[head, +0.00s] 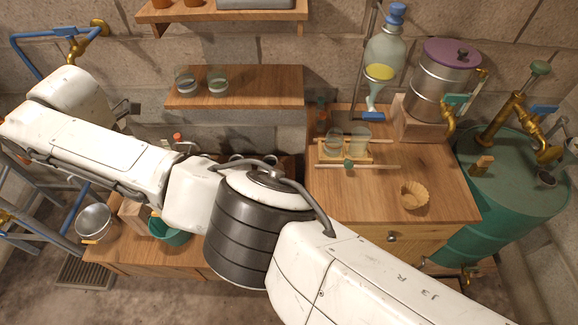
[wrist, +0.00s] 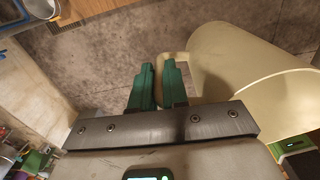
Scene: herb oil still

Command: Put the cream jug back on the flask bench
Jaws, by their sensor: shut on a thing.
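In the wrist view my gripper (wrist: 158,78) has green fingers shut on the handle (wrist: 176,60) of the cream jug (wrist: 225,60). The jug lies across the right of that view with its wide opening toward the lower right; it seems held over the floor. In the head view my arm crosses the picture, and neither my gripper nor the jug shows. A wooden bench (head: 440,185) at right, which looks like the flask bench, carries a rack with two glass vessels (head: 345,142), a paper filter (head: 414,195) and a separating funnel (head: 384,65).
A metal pot with a purple lid (head: 445,75) stands on a block at the bench's back. A green drum (head: 515,190) is to its right. A low bench (head: 115,250) at left holds a metal bowl (head: 94,222). A wall shelf (head: 260,88) holds two jars.

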